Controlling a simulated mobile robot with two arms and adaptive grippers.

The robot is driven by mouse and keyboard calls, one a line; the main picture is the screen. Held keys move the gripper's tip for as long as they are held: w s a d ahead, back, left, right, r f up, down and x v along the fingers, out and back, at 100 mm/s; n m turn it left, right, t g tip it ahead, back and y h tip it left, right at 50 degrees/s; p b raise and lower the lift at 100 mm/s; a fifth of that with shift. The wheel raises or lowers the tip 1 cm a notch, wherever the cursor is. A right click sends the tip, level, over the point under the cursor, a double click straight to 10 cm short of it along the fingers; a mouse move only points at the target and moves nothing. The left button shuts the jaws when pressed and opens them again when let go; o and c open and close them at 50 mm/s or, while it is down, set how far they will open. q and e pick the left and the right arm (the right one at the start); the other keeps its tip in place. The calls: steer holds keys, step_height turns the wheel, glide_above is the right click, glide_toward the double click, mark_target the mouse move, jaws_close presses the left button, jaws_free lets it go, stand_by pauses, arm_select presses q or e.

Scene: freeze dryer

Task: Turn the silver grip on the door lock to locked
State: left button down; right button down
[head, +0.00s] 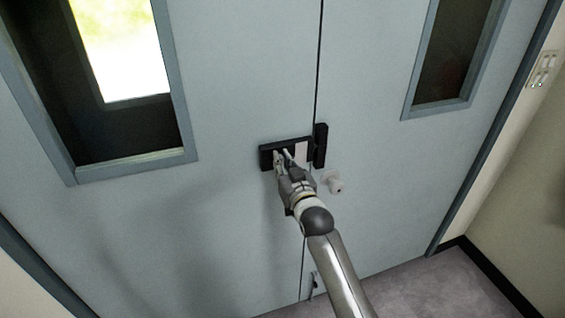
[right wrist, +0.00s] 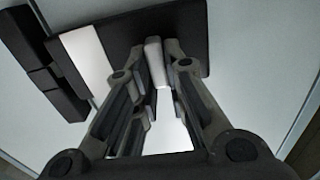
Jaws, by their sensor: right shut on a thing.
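The door lock is a black plate (head: 266,155) on the left door leaf, beside the seam. It also fills the top of the right wrist view (right wrist: 186,30). The silver grip (right wrist: 154,50) is a pale upright bar on the plate in that view. My right gripper (head: 285,155) reaches the lock from below and covers part of it. In the right wrist view, its fingers (right wrist: 158,65) are shut on the grip, one on each side. A white patch (head: 302,151) lies on the plate, right of the fingers. My left gripper is not in view.
A black catch block (head: 320,146) sits across the seam on the right leaf. A pale round knob (head: 335,185) sticks out below it. Both leaves have framed windows. Grey floor (head: 440,285) shows at lower right, and a wall switch (head: 542,70) at upper right.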

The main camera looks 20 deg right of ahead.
steer(key=shift+m, duration=0.3)
steer(key=shift+d+f+m+p, duration=0.15)
steer(key=shift+m+p, duration=0.45)
steer(key=shift+m, duration=1.95)
steer(key=shift+d+f+m+p, duration=0.2)
steer(key=shift+m+p, duration=0.35)
steer(key=shift+m, duration=2.05)
steer(key=shift+d+f+m+p, duration=0.15)
steer(key=shift+m+p, duration=0.45)
steer(key=shift+m, duration=1.95)
steer(key=c, duration=1.5)
jaws_free()
